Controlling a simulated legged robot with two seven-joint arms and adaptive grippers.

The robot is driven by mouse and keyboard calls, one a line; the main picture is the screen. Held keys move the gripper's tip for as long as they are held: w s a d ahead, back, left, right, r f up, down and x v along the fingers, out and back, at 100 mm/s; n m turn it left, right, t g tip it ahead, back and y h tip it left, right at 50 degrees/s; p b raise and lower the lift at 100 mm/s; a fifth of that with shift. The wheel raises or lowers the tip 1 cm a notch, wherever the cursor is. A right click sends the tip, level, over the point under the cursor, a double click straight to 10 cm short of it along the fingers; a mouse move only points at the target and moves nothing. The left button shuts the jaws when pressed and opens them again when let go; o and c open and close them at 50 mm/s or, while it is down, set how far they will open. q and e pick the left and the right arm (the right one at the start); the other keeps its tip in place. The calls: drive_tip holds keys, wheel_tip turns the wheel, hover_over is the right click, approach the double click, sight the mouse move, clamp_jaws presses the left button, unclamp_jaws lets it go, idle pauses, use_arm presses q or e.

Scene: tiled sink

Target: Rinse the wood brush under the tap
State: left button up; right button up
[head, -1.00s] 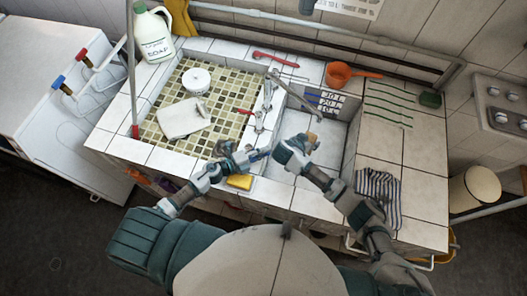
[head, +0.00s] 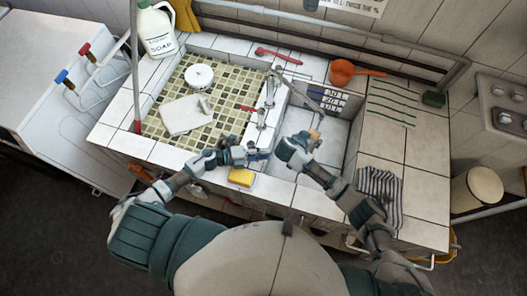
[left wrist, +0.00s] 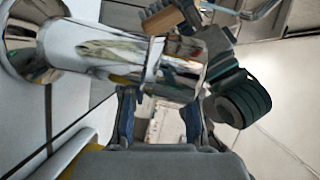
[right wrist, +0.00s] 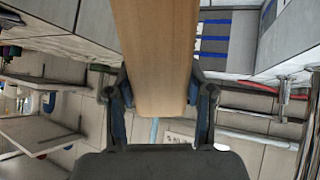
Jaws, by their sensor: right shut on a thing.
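The wood brush (right wrist: 155,55) is a pale wooden block. It stands out from between the fingers of my right gripper (right wrist: 155,105), which is shut on it. In the head view the right gripper (head: 312,140) is over the right sink basin, with the brush's end (head: 315,134) showing small. The tap's spout (head: 300,92) reaches over that basin, above the brush. My left gripper (head: 254,155) is at the sink's front, close to the tap fittings. In the left wrist view its fingers (left wrist: 160,118) are apart, with shiny chrome (left wrist: 120,50) just beyond. I make out no running water.
A yellow sponge (head: 241,177) lies on the front ledge by my left gripper. A white board (head: 187,115) and white tub (head: 199,76) sit in the left tiled basin. A striped cloth (head: 380,186) hangs at the right; an orange pan (head: 350,71) is behind.

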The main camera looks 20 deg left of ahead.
use_arm(q)
drive_tip(key=shift+r, duration=0.1)
drive_tip(key=shift+a, duration=0.1)
drive_tip(key=shift+s+a, duration=0.1)
drive_tip(key=shift+a, duration=0.2)
drive_tip(key=v, duration=1.1)
drive_tip(key=shift+s+a, duration=0.1)
drive_tip(key=shift+a, duration=0.05)
